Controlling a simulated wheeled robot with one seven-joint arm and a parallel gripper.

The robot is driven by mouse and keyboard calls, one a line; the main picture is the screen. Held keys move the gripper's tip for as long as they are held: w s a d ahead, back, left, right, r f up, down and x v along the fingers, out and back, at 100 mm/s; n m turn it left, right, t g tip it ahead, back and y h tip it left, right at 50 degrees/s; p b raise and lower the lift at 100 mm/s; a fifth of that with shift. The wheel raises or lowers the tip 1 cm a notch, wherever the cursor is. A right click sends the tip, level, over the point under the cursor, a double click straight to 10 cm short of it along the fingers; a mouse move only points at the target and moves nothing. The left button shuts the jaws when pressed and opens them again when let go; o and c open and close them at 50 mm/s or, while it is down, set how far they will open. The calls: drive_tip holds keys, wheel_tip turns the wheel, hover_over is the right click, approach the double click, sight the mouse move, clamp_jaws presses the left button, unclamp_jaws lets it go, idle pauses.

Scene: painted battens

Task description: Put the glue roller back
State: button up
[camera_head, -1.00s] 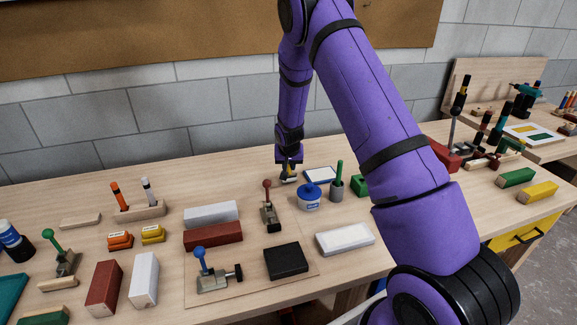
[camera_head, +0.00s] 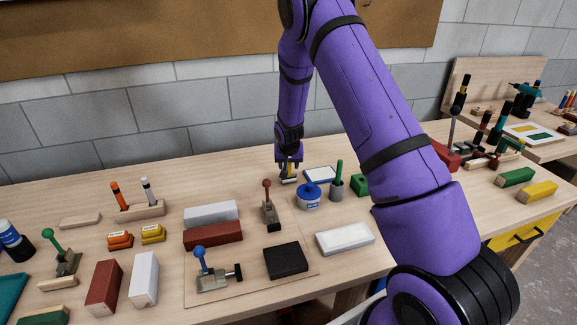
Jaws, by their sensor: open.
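My gripper (camera_head: 289,172) points down at the back of the workbench, beyond the blue-lidded pot. A small upright yellow piece (camera_head: 289,170) with a pale lower part stands between or just behind its open fingers. This may be the glue roller, but it is too small and too covered to be sure. A white pot with a blue lid (camera_head: 309,198) stands in front and to the right. A blue-rimmed pale tray (camera_head: 320,175) lies just right of the gripper.
A grey cup with a green handle (camera_head: 337,186) and a green block (camera_head: 360,185) stand to the right. Toggle clamps (camera_head: 269,212), battens (camera_head: 212,235) and a wooden rack (camera_head: 139,210) with two handled tools crowd the front and left. The bench behind the rack is clear.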

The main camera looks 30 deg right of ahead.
drive_tip(key=s+a+r+n, duration=0.1)
drive_tip(key=s+a+r, duration=0.1)
drive_tip(key=s+r, duration=0.65)
drive_tip(key=s+a+r+y, duration=0.1)
drive_tip(key=s+a+r, duration=0.3)
drive_tip(key=r, duration=0.8)
drive_tip(key=s+a+r+n, duration=0.1)
drive_tip(key=s+r, duration=0.7)
drive_tip(key=r, duration=0.3)
drive_tip(key=s+a+r+n, duration=0.1)
drive_tip(key=s+a+r, duration=0.1)
drive_tip(key=s, duration=0.9)
drive_tip(key=s+a+r+n+t+y, duration=0.1)
drive_tip(key=s+r+n, duration=0.1)
drive_tip(key=s, duration=1)
drive_tip(key=shift+s+a+r, duration=0.15)
drive_tip(key=shift+a+r, duration=0.25)
drive_tip(key=shift+r, duration=0.4)
